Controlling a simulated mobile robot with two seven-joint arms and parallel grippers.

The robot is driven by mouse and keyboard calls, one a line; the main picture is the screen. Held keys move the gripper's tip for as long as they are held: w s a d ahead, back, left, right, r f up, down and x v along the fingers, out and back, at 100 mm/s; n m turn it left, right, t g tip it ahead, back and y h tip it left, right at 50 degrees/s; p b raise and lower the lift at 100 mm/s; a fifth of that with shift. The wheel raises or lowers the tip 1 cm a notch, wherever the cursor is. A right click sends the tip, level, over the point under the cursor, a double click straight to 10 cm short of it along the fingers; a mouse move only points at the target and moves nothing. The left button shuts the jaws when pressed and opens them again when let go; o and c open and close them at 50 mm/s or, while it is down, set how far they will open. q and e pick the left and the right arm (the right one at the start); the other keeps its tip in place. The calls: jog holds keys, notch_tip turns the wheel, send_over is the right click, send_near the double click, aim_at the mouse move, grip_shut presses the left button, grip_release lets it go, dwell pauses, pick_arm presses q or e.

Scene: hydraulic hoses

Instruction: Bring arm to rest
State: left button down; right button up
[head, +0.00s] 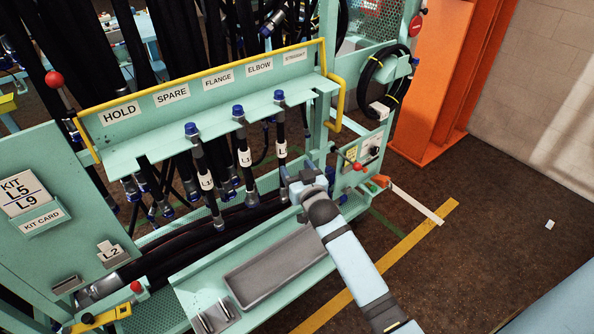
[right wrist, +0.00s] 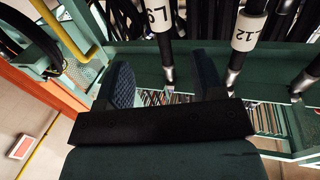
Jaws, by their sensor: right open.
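My right gripper (head: 288,180) reaches in from the lower right, just below the rightmost of the labelled hoses (head: 281,125) hanging from the rack. In the right wrist view its two dark fingers (right wrist: 165,80) stand apart with nothing clamped. A black hose with a white L9 tag (right wrist: 158,18) hangs past the gap between the fingers; I cannot tell whether it touches them. My left gripper is not in view.
A grey tray (head: 275,265) lies empty below my right arm. A control box (head: 362,160) stands right of the gripper, near an orange post (head: 445,80). Floor at right is mostly open.

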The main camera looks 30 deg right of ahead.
jog(key=shift+s+r, duration=0.1)
jog(key=s+a+f+n+g+y, duration=0.1)
jog(key=s+f, duration=0.4)
jog(key=s, duration=0.5)
jog(key=s+a+f+n+g+y, duration=0.1)
jog(key=s+a+f+g+y, duration=0.1)
jog(key=s+a+f, duration=0.4)
jog(key=s+a+f+n+g+y, duration=0.2)
jog(key=s+a+f+g, duration=0.2)
jog(key=s, duration=1.1)
jog(key=shift+f, duration=0.95)
